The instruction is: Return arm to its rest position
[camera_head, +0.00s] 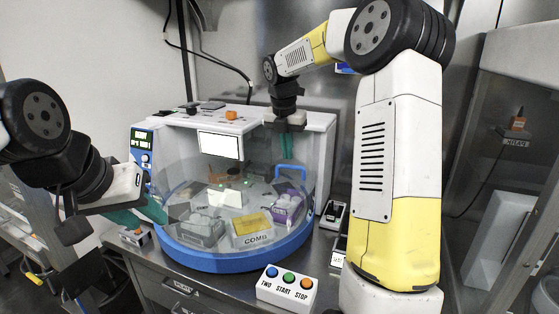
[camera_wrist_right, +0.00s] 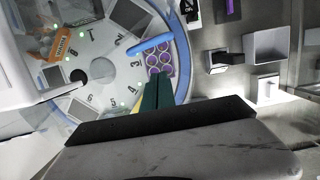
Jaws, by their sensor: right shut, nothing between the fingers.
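My right arm reaches from the right over the white machine (camera_head: 318,122). Its gripper (camera_head: 287,150) points down in front of the machine's upper right, above the clear-covered carousel. In the right wrist view the green fingers (camera_wrist_right: 157,95) are together and hold nothing. They lie in front of the carousel near a purple rack of wells (camera_wrist_right: 160,60) and a blue handle (camera_wrist_right: 150,43). My left gripper (camera_head: 152,210) has teal fingers and is at the carousel's left edge; whether its fingers are apart cannot be told.
The carousel has a blue rim (camera_head: 235,263) and carries grey, yellow and purple racks. A button box (camera_head: 287,288) with blue, green and orange buttons stands at the bench front. Small devices (camera_head: 333,213) stand right of the carousel. A glass-fronted cabinet (camera_head: 510,150) is at right.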

